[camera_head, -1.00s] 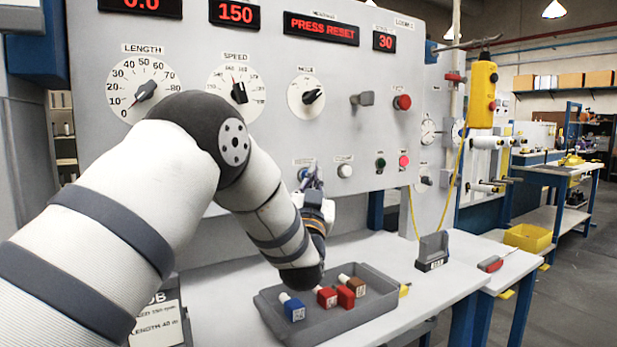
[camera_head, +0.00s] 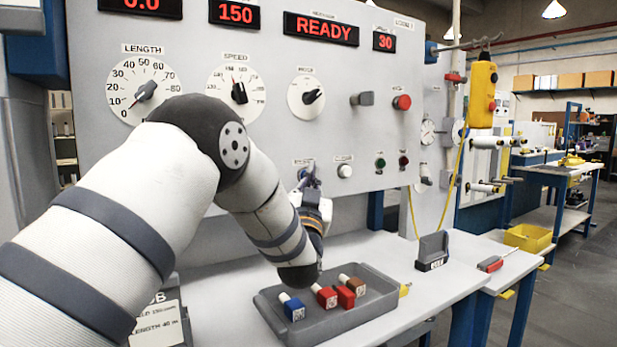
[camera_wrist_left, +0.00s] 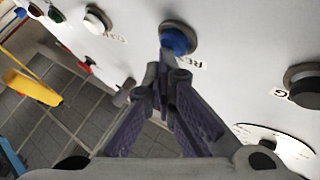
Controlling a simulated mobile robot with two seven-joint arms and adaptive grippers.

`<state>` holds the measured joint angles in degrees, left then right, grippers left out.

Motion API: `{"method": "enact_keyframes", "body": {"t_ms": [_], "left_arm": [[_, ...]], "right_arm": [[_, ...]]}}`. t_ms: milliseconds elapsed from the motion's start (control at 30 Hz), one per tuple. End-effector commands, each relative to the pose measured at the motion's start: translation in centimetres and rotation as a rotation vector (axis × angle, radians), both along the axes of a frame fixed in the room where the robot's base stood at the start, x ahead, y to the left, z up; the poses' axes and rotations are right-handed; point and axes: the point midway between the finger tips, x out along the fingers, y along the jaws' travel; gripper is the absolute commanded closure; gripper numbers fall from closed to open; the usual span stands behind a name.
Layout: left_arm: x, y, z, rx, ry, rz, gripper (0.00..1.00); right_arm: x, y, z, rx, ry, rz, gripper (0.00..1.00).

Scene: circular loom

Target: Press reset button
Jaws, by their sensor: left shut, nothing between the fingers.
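The reset button is a blue round button (camera_wrist_left: 178,40) on the panel, with a partly visible label beside it in the left wrist view. My left gripper (camera_wrist_left: 165,68) is shut and empty, its fingertips at the lower edge of the blue button; they look in contact or very close. In the head view my left gripper (camera_head: 311,180) is at the panel and covers the button. The message display (camera_head: 321,28) reads READY in red. My right gripper is not in view.
A white button (camera_head: 345,171), a green button (camera_head: 380,163) and a dark red lamp (camera_head: 403,162) are to the right on the panel (camera_head: 240,140). A grey tray (camera_head: 350,320) with several coloured pieces stands on the table below my left arm. A yellow pendant (camera_head: 482,95) hangs at right.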

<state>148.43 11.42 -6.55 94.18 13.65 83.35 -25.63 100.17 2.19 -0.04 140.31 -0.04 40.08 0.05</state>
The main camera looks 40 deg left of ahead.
Motion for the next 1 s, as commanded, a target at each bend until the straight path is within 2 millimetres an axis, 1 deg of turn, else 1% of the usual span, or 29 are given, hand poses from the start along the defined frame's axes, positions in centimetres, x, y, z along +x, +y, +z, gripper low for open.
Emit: {"method": "enact_keyframes", "body": {"t_ms": [300, 667, 767, 1000], "left_arm": [[-0.7, -1.5, 0.2, -0.001, -0.002, 0.0, 1.0], [-0.7, -1.7, 0.0, -0.001, 0.0, 0.0, 1.0], [-1.0, -2.3, 0.1, -0.001, 0.0, -0.002, 1.0], [-2.0, -4.5, 0.4, 0.0, -0.003, -0.002, 1.0]], "right_arm": [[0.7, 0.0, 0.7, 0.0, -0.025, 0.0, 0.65], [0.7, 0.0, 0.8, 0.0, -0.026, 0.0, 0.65], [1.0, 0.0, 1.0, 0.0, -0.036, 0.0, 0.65], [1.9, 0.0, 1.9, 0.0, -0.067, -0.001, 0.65]]}}
